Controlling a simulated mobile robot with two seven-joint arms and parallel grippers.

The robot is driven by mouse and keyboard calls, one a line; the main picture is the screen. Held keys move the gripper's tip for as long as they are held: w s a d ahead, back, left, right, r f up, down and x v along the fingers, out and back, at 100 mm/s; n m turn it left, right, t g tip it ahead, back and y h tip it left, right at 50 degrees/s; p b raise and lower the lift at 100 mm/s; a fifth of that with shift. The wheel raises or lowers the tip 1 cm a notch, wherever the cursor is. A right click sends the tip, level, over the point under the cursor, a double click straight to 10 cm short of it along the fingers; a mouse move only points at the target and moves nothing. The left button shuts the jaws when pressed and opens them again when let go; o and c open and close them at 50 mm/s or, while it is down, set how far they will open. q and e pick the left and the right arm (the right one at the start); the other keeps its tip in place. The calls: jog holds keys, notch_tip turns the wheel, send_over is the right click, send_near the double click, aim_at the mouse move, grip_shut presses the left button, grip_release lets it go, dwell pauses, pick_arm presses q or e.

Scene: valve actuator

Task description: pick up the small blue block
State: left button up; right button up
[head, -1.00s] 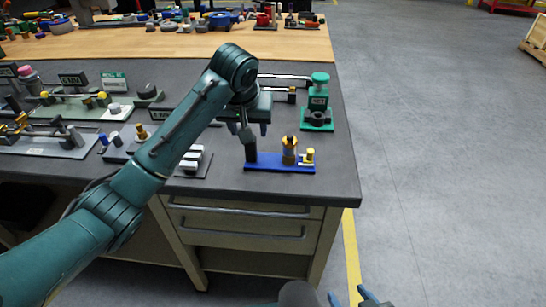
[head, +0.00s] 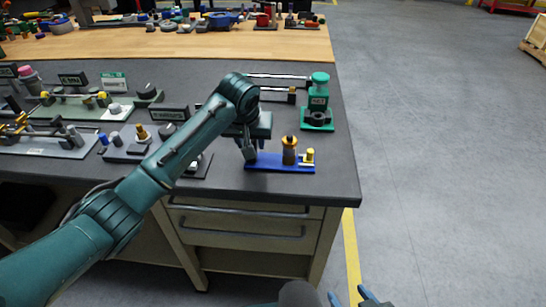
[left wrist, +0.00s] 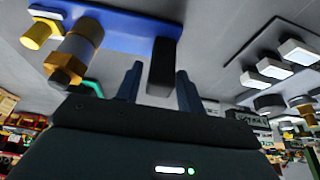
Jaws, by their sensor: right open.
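A low blue block (head: 278,167) lies near the front right of the dark bench top. It carries a dark grey post, a brass-and-grey fitting (head: 289,151) and a yellow knob (head: 309,155). In the left wrist view the block (left wrist: 115,22) is at the top, with the dark post (left wrist: 162,68) standing out from it. My left gripper (left wrist: 160,88) is open, its fingers on either side of that post, with a gap visible at the left finger. In the head view my left arm partly hides the fingers. My right gripper (head: 350,298) is open and empty at the bottom edge.
A green press-like device (head: 319,105) stands behind the block. Trays of fittings (head: 40,142) and a small blue-topped peg (head: 103,139) are to the left. White-topped switches (left wrist: 275,65) show beside the gripper in the left wrist view. The bench's right front corner is clear.

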pick_arm(q)
grip_shut()
jog(key=shift+r, duration=0.2)
dwell(0.4)
notch_tip(320, 180, up, 8)
jog(key=shift+r, duration=0.2)
jog(key=shift+f, duration=3.95)
